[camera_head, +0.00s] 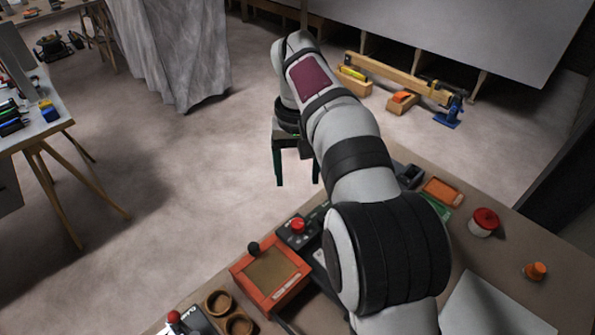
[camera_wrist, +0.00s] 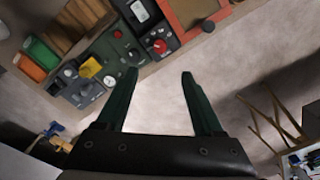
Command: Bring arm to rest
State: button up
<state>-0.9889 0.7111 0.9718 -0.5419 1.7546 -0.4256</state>
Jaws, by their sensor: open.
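My gripper (camera_head: 297,178) hangs at the end of my arm, beyond the far edge of the workbench (camera_head: 515,260), with its fingers pointing down over the floor. Its two green fingers (camera_wrist: 160,75) are spread apart in the wrist view, with only bare floor between them, so it is open and empty. My grey arm reaches away from the body camera across the bench and hides part of the bench top.
The bench holds an orange-framed tray (camera_head: 272,277), a control box with a red knob (camera_head: 297,227), wooden rings (camera_head: 219,303), a red-lidded tin (camera_head: 484,222) and an orange knob-shaped item (camera_head: 535,271). A trestle table (camera_head: 40,135) stands left. Open floor lies between.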

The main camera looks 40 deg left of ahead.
dwell(0.3)
jog(key=w+d+r+m, duration=0.1)
jog(key=d+r+m, duration=0.15)
jog(key=d, duration=0.85)
jog(key=w+d+r+m, duration=0.15)
jog(key=d+m, duration=0.25)
jog(key=d, duration=0.6)
jog(key=s+d+f+m+y, duration=0.1)
jog(key=s+d+f+m, duration=0.2)
jog(key=s+d, duration=0.5)
jog(key=s+d+f+m, duration=0.3)
jog(key=s+d+m, duration=0.3)
jog(key=s+d, duration=0.3)
jog(key=shift+d+f+y, duration=0.15)
jog(key=shift+d+y, duration=0.05)
jog(key=shift+y, duration=0.2)
jog(key=shift+o, duration=0.2)
